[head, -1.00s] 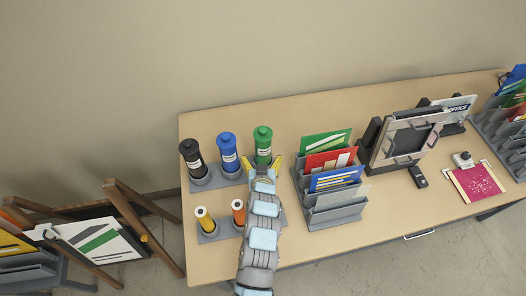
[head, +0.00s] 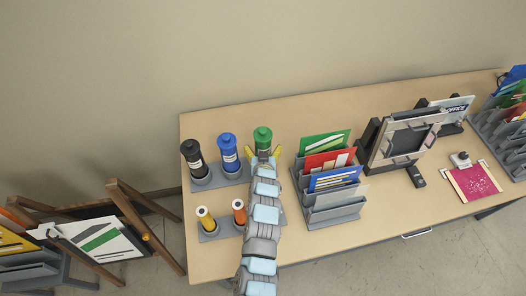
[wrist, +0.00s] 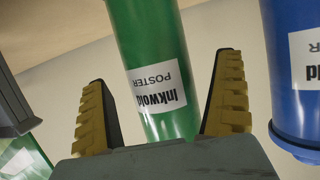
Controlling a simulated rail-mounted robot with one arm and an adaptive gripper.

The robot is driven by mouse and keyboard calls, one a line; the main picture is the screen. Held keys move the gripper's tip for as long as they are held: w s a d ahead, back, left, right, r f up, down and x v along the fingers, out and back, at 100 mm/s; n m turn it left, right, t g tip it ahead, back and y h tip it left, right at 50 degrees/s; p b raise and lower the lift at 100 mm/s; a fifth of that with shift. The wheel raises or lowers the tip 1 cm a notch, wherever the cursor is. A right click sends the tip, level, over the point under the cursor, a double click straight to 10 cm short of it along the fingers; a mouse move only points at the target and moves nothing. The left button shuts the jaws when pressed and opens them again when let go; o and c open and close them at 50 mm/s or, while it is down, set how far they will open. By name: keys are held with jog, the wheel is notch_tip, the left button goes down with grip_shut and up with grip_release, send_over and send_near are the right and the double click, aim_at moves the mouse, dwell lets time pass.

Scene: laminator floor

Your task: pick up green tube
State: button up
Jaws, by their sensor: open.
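The green tube (head: 262,138) stands upright at the right end of the back row on the table, with its lower part hidden behind my arm in the head view. In the wrist view the green tube (wrist: 155,65), with a white "Inkwold POSTER" label, stands between the two yellow-padded fingers. My gripper (head: 263,155) is open, one finger on each side of the tube. In the wrist view my gripper (wrist: 165,110) shows a gap between the tube and each finger.
The blue tube (head: 228,153) stands close to the left of the green one, and the black tube (head: 193,158) beyond it. Small yellow (head: 206,218) and orange (head: 239,211) tubes stand in front. A grey file rack (head: 335,212) is to the right.

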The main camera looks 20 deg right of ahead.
jog(key=shift+w+d+f, duration=0.25)
jog(key=shift+w, duration=0.4)
jog(key=c, duration=1.3)
jog(key=shift+c, duration=0.2)
jog(key=shift+r, duration=0.15)
